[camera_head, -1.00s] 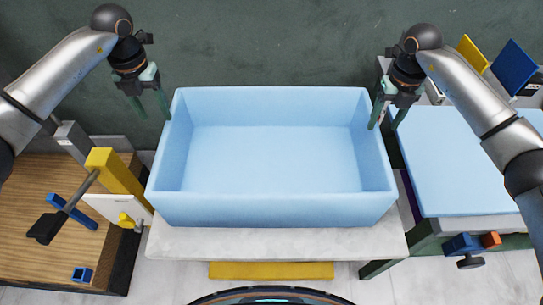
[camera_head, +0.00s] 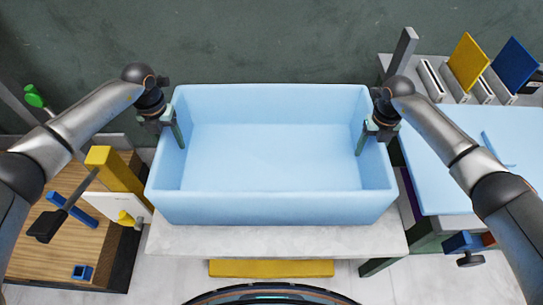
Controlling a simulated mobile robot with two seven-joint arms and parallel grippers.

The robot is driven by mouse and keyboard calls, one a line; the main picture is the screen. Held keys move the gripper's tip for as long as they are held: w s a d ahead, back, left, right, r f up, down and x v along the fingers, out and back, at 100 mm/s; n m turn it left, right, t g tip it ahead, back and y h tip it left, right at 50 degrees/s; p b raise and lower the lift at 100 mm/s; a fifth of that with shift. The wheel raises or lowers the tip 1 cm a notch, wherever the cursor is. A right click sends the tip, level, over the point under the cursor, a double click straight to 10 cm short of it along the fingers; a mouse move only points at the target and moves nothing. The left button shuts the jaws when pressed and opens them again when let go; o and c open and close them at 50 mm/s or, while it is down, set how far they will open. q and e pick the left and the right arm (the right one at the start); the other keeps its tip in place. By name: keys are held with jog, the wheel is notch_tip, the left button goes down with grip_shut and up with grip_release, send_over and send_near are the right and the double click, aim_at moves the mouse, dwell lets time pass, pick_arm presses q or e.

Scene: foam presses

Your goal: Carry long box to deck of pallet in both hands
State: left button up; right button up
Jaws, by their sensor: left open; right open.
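The long box (camera_head: 270,210) is light blue, open at the top and empty. It stands upright in the middle of the head view. My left gripper (camera_head: 168,135) is open at the box's left wall, one finger inside the box and the other on the outer side. My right gripper (camera_head: 374,140) is open at the right wall in the same way, with one finger inside. The outer fingers are partly hidden, and I cannot tell whether the fingers touch the walls. I cannot make out a pallet in this view.
The box rests on a pale stone-like top (camera_head: 280,240) with a yellow bar (camera_head: 270,269) below its front. A wooden bench (camera_head: 50,245) with a yellow post (camera_head: 118,170) stands left. A light blue slab (camera_head: 455,165) lies on a table right, with yellow and blue panels (camera_head: 513,65) behind.

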pick_arm(q)
grip_shut()
pick_arm(e)
grip_shut()
dwell(0.6)
